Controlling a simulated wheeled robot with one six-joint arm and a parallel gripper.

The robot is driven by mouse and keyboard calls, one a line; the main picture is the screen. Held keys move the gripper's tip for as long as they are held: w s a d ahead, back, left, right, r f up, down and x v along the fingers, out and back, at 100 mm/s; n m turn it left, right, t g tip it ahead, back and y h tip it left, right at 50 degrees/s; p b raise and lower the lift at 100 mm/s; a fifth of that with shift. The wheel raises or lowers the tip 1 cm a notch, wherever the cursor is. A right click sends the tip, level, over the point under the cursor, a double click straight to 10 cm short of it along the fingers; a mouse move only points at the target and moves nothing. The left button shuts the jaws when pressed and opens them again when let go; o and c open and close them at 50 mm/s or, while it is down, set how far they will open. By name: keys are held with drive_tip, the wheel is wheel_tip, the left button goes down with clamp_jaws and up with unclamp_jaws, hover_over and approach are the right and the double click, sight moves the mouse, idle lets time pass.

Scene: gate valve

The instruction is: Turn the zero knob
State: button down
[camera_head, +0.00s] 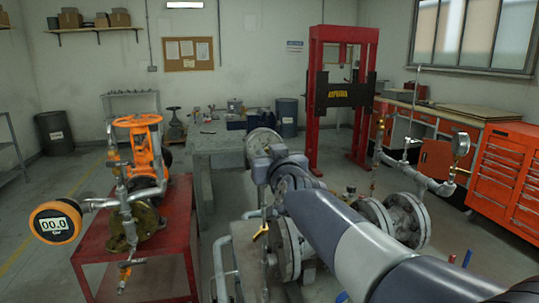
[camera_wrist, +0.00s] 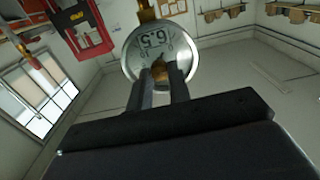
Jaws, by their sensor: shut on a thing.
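A round silver gauge (camera_wrist: 143,50) with a digital display fills the top middle of the wrist view. Its digits look like 6.5, though the picture is tilted. The small brass-coloured zero knob (camera_wrist: 160,70) shows low on its face, between my fingertips. My gripper (camera_wrist: 161,80) is shut on this knob, and the fingers hide part of it. In the head view the round gauge (camera_head: 264,137) stands just beyond the end of my arm. My fingers and the knob are hidden there.
An orange gauge (camera_head: 54,223) reading 00.0 and an orange valve (camera_head: 143,150) are at a red table (camera_head: 185,235) on the left. Flanged pipework (camera_head: 408,215) with a dial gauge (camera_head: 461,145) stands right of my arm. A red press (camera_head: 312,110) is behind.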

drive_tip(key=n+p, duration=0.4)
drive_tip(key=n, duration=0.2)
drive_tip(key=shift+r, duration=0.1)
drive_tip(key=n+p, duration=0.1)
drive_tip(key=n, duration=0.1)
drive_tip(key=n+p, duration=0.1)
drive_tip(key=n, duration=0.2)
drive_tip(key=shift+a+f, duration=0.1)
drive_tip(key=shift+f, duration=0.1)
drive_tip(key=shift+n, duration=0.4)
drive_tip(key=c, duration=1.3)
unclamp_jaws()
